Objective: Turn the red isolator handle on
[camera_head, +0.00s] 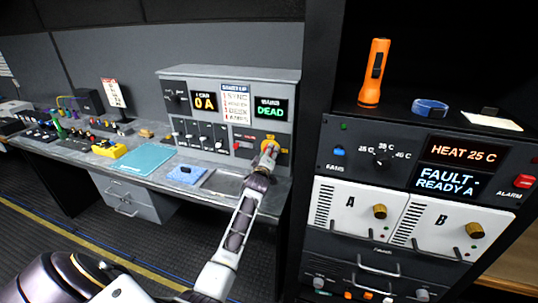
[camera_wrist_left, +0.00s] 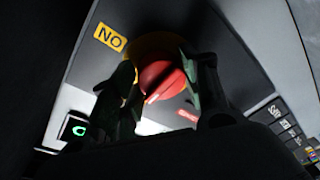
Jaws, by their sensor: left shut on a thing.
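The red isolator handle (camera_wrist_left: 160,82) shows in the left wrist view between the two fingers of my left gripper (camera_wrist_left: 165,95), on a yellow round plate (camera_wrist_left: 160,45) on the grey panel. My left gripper is shut on the handle. In the head view my left gripper (camera_head: 266,158) is at the right end of the grey control panel (camera_head: 230,77) and covers most of the handle. The panel's screens read "0 A" (camera_head: 204,102) and "DEAD" (camera_head: 270,112). A yellow label (camera_wrist_left: 110,38) reads "NO" in the wrist view. My right gripper is not in view.
A black rack (camera_head: 330,150) with white modules A and B stands close on the right. An orange torch (camera_head: 374,72) and a blue band (camera_head: 430,106) lie or stand on its top. A teal mat (camera_head: 140,159) and a blue cloth (camera_head: 186,174) lie on the desk.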

